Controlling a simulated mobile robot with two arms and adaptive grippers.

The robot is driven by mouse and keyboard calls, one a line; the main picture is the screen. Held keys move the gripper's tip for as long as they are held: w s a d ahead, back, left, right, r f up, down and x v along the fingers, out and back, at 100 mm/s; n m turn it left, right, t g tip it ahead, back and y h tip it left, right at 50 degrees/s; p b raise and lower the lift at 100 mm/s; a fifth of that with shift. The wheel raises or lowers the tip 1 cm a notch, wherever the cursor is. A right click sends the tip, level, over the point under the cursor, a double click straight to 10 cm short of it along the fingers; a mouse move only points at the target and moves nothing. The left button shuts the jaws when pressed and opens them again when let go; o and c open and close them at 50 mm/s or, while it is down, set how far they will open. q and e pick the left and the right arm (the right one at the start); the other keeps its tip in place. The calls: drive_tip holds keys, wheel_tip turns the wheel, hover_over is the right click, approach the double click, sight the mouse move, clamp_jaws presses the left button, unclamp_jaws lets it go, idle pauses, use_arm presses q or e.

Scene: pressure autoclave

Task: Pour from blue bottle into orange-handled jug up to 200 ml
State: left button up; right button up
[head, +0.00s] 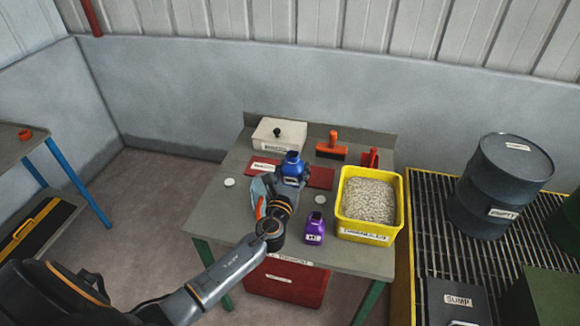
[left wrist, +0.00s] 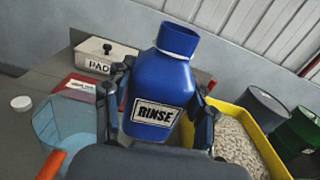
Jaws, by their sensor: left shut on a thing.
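The blue bottle (head: 292,165) is over the bench, close to upright. In the left wrist view the bottle (left wrist: 157,85) fills the middle, with its RINSE label facing the camera. My left gripper (head: 290,180) is shut on it, one finger on each side. I cannot tell whether its base touches the bench. The clear, bluish jug (head: 259,187) stands just left of the gripper, partly hidden by it. In the left wrist view the jug (left wrist: 68,118) is left of the bottle, its orange handle (left wrist: 49,166) towards the camera. Its liquid level cannot be read. My right gripper is not in view.
A purple bottle (head: 315,226) stands near the bench front. A yellow bin of granules (head: 345,215) is to its right. A white cap (head: 229,182) lies left.

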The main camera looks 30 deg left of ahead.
sight(292, 165)
use_arm(q)
drive_tip(key=shift+r, duration=0.1)
wheel_tip(292, 165, up, 3)
drive_tip(key=p, duration=0.3)
idle(0.5)
